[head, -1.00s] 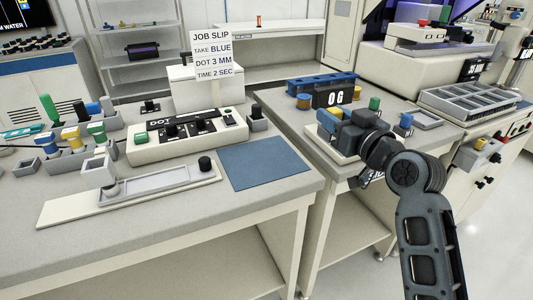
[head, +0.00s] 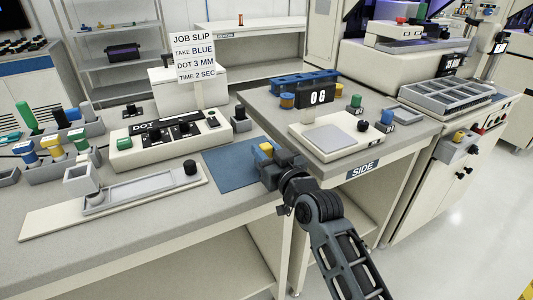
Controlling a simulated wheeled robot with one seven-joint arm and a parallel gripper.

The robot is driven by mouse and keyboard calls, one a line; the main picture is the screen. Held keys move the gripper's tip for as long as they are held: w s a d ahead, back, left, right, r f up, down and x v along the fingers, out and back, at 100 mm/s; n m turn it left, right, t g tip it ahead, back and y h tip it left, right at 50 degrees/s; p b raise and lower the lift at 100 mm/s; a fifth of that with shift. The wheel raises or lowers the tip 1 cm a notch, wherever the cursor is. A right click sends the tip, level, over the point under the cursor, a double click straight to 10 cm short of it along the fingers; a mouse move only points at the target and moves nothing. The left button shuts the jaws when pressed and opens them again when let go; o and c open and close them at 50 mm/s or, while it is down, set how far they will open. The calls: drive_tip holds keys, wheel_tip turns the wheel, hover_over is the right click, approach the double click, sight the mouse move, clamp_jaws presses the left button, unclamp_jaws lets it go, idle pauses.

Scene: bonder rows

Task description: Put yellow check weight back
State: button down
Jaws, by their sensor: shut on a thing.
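My gripper (head: 270,160) is shut on the yellow check weight (head: 266,147), which shows as a small yellow patch between the fingers. The fingers and wrist hide the rest of it. The gripper is in front of the scale's left side and appears in line with the right part of a blue mat (head: 228,168); its height above the mat is hard to tell. The scale (head: 340,155) has a bare grey pan (head: 325,138) and a dark display reading "0 G" (head: 318,97). A green weight (head: 355,101) and a blue weight (head: 387,116) stand at the scale's right.
A blue rack (head: 305,82) and an orange-brown piece (head: 287,101) are behind the scale. A gap separates the two benches. On the left bench are a dot controller (head: 165,146), a tray fixture (head: 140,190) and colored-top syringes in holders. A job slip (head: 195,58) stands behind.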

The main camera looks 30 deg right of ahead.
drive_tip(key=shift+f, duration=0.25)
drive_tip(key=shift+f, duration=0.15)
drive_tip(key=c, duration=0.8)
unclamp_jaws()
drive_tip(key=shift+o, duration=0.2)
drive_tip(key=shift+r, duration=0.25)
drive_tip(key=shift+s+f, duration=0.15)
drive_tip(key=shift+s, duration=0.25)
drive_tip(key=s, duration=1.1)
drive_tip(key=shift+s+b, duration=0.15)
drive_tip(key=shift+b, duration=0.25)
